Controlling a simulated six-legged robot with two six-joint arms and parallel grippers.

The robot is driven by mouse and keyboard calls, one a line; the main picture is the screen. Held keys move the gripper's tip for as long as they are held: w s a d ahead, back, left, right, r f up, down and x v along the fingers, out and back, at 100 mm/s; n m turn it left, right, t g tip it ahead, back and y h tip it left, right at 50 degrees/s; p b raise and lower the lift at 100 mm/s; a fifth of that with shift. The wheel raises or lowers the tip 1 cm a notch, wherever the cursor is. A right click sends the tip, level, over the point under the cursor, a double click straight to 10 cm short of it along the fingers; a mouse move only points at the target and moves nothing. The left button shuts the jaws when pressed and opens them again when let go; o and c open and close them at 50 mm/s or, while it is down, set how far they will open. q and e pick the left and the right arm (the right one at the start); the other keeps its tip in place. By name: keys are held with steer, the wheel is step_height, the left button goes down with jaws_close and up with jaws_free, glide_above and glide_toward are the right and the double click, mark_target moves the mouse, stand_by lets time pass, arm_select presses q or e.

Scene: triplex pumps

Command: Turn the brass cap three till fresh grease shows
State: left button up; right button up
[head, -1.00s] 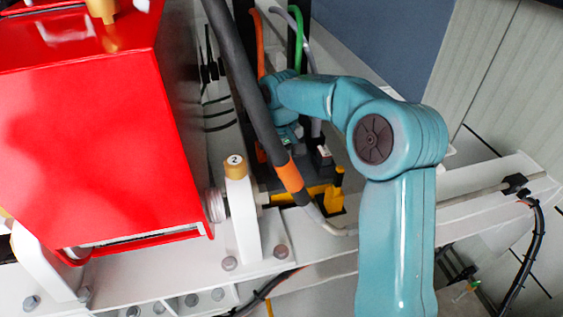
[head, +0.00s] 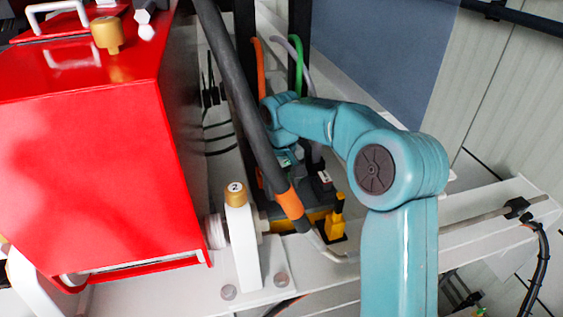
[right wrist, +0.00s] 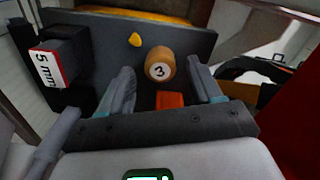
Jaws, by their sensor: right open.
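The brass cap marked 3 (right wrist: 160,64) shows in the right wrist view, standing out from a dark plate. My right gripper (right wrist: 160,72) is open, with one finger on each side of the cap. I cannot tell whether either finger touches it. A small yellow-orange blob (right wrist: 135,39) sits on the plate beyond the cap; I cannot tell if it is grease. My left gripper is in neither view.
Another brass cap marked 2 (head: 235,194) tops a white bracket. A third brass cap (head: 106,35) stands on the red housing (head: 90,150). The dark hose (head: 240,95) crosses in front of my right wrist. A block marked 5 mm (right wrist: 52,66) is left of cap 3.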

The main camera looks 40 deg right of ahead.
step_height(320, 180, up, 15)
steer(key=p, duration=0.1)
steer(key=shift+a, duration=0.15)
